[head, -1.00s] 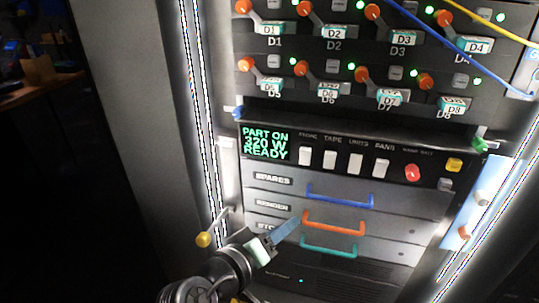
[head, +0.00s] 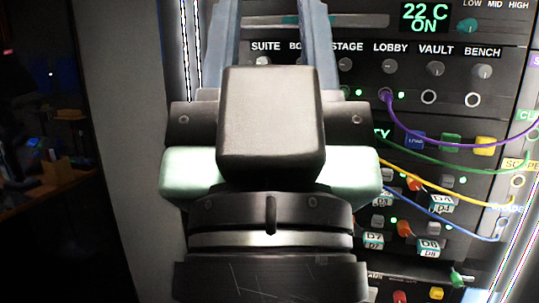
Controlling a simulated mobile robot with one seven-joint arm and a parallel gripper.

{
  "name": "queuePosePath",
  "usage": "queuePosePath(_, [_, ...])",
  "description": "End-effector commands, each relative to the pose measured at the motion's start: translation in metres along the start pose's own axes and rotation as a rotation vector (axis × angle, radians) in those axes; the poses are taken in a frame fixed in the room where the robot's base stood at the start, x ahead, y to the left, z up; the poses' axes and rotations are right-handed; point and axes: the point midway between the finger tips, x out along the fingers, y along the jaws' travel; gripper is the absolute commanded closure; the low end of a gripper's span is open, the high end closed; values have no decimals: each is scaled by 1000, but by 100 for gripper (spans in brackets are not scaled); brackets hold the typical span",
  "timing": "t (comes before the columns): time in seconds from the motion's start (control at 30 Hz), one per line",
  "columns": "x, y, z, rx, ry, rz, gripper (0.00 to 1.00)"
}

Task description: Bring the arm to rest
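My gripper (head: 268,12) fills the left middle of the head view, large and close to the camera, pointing up the picture. Its two blue-grey fingers stand well apart with panel visible between them, so it is open. I see nothing held between the visible parts of the fingers; their tips run out at the top edge. The dark gripper body and wrist below hide part of the rack panel (head: 455,52) behind. I cannot tell the distance from gripper to panel.
The rack carries a green display (head: 424,17), a row of labelled sockets and knobs, and several buttons. Purple (head: 440,145), green, yellow and blue (head: 440,215) cables hang across the right side. A grey side wall (head: 130,130) stands left, with a dark room beyond.

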Motion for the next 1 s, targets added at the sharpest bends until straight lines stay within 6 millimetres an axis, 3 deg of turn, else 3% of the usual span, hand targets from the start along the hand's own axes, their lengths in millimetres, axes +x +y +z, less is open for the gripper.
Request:
queuePosePath(0.03, [25,0,-23,0,-2,0,56])
queuePosePath(0.7, [178,-1,-165,0,-5,-1,56])
queuePosePath(1.0, [216,-1,-200,0,-6,-2,56])
